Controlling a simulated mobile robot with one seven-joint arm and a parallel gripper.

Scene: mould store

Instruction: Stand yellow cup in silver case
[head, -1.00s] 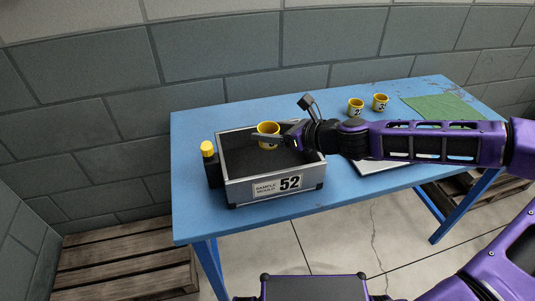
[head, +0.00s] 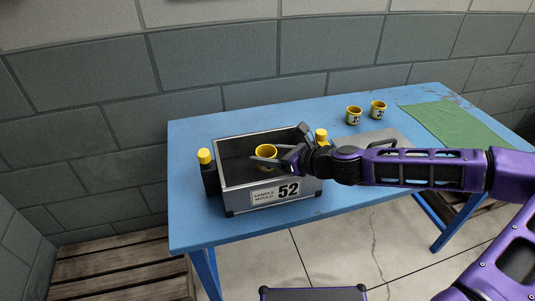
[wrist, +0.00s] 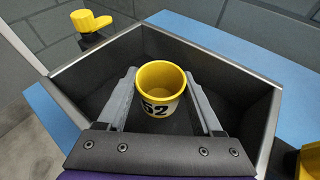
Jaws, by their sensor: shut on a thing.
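The yellow cup (head: 266,151), with a black 52 on a white label, is upright between the fingers of my gripper (wrist: 160,78). My gripper is shut on it; the wrist view shows the cup's open rim and label (wrist: 161,106). The silver case (head: 232,196) is an open box with a dark inside and a label reading SAMPLE MOULD 52. The cup is within the case's walls, near the middle in the wrist view. Whether its base touches the case floor (wrist: 103,99) I cannot tell.
A black bottle with a yellow cap (head: 209,176) stands left of the case, and another yellow cap (head: 321,135) shows at its right. Two more yellow cups (head: 353,116) (head: 378,110) stand at the back right of the blue table (head: 205,232), near a green mat (head: 455,122).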

